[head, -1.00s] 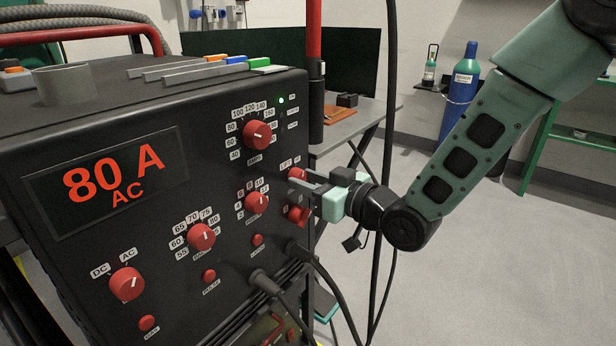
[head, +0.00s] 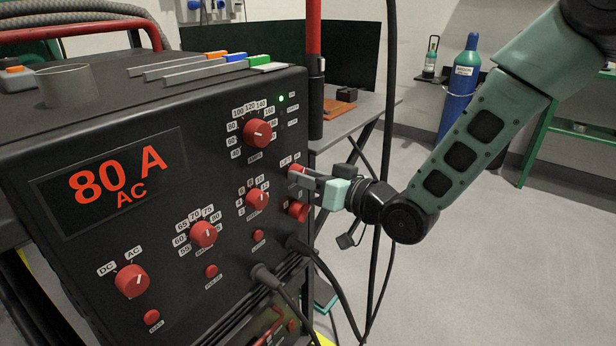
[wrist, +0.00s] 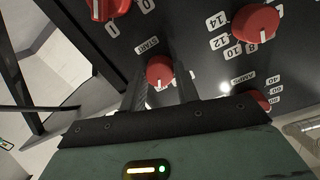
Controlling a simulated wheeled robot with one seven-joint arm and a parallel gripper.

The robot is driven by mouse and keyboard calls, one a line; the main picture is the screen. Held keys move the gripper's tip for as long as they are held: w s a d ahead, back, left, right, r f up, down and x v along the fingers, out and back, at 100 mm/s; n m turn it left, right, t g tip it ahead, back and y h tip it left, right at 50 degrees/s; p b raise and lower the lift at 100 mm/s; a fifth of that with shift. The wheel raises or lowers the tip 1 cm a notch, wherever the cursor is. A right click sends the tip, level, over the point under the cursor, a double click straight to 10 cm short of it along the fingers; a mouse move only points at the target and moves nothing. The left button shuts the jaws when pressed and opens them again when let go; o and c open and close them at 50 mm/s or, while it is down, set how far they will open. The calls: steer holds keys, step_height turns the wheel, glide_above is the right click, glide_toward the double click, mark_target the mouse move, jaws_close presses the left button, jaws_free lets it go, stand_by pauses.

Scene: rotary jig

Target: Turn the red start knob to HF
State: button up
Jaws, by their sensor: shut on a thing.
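The red start knob (head: 296,171) is on the right part of the black front panel (head: 90,245), beside a LIFT label (head: 285,162). The fingers partly cover it in the head view. In the wrist view the start knob (wrist: 160,70) sits between the two dark fingers, below a START label (wrist: 149,45), with its white mark toward the lower edge. My gripper (head: 303,183) is shut on this knob, coming from the right. It also shows in the wrist view (wrist: 160,80). I cannot make out an HF label.
Another red knob (head: 297,211) is close below my gripper. Red knobs for amps (head: 257,133) and other settings are to the left. Cables (head: 335,285) plug in below, and a black cable hangs behind my wrist. Floor to the right is clear.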

steer(key=o, duration=1)
steer(key=shift+p+v, duration=7)
steer(key=shift+v, duration=1.7)
steer(key=shift+f, duration=0.1)
